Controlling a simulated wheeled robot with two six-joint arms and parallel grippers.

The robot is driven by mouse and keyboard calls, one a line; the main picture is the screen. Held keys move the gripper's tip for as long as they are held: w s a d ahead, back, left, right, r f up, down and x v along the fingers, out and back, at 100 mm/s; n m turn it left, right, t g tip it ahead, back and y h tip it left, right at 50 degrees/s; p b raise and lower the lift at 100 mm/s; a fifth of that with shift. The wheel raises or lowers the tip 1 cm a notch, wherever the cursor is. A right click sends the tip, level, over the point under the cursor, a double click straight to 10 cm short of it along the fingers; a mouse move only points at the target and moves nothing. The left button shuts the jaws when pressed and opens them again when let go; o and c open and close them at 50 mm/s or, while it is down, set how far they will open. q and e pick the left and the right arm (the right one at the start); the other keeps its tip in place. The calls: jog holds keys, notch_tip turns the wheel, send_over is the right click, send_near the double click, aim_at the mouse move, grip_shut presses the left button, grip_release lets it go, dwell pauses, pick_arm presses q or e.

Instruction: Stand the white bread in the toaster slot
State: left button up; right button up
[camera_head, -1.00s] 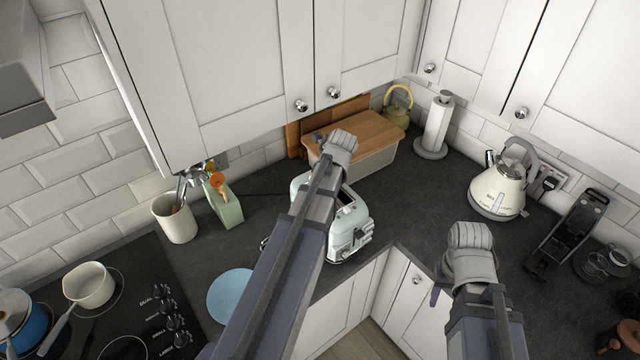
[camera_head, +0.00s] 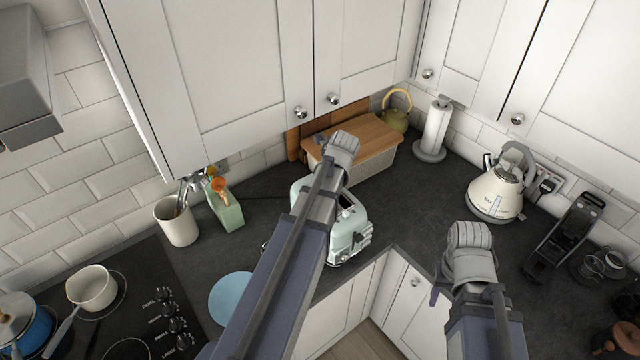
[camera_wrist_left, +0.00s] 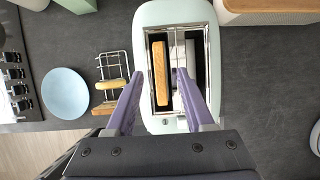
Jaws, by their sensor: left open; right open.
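The mint toaster (camera_head: 349,235) stands on the worktop, partly hidden by my left arm; the left wrist view shows it from above (camera_wrist_left: 176,14). A bread slice (camera_wrist_left: 160,76) stands in its left slot, showing only a tan crust edge; I cannot tell from this whether it is the white bread. The right slot shows dark and grey-white parts. My left gripper (camera_wrist_left: 160,72) is open, its purple fingers on either side of the slice, with gaps visible. My right gripper (camera_head: 468,236) is open, near the worktop's inner corner, its fingers mostly hidden.
Left of the toaster are a wire rack (camera_wrist_left: 113,66) with a pale slice and a brown slice, and a blue plate (camera_wrist_left: 66,92). A wooden-lidded bread bin (camera_head: 376,163) stands behind the toaster. The kettle (camera_head: 495,195) is at right; worktop between is clear.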

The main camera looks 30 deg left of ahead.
pick_arm(q)
jog(key=p+v, duration=0.4)
jog(key=v, duration=0.1)
jog(key=shift+s+d+r, duration=0.1)
jog(key=shift+r, duration=0.2)
dwell(0.6)
jog(key=shift+d+f, duration=0.15)
jog(key=shift+f, duration=0.1)
jog(key=d+f+n+b, duration=0.1)
jog(key=d+f+b, duration=0.1)
jog(key=s+d+f+n+b, duration=0.1)
jog(key=d+f+b, duration=0.1)
jog(key=s+d+f+n+b, duration=0.1)
jog(key=d+f+b, duration=0.1)
jog(key=d, duration=0.1)
jog(key=shift+f+n+h, duration=0.25)
jog(key=shift+n+h, duration=0.15)
jog(key=s+d+f+n+g+h+b, duration=0.1)
jog(key=s+d+f+n+b, duration=0.5)
jog(key=d, duration=0.4)
jog(key=s+d+f+n+g+h+b, duration=0.1)
jog(key=s+d+f+n+b, duration=0.6)
jog(key=d+f+n+b, duration=0.2)
jog(key=shift+d+f+b, duration=0.4)
jog(key=shift+d+f, duration=0.3)
jog(key=shift+f, duration=0.15)
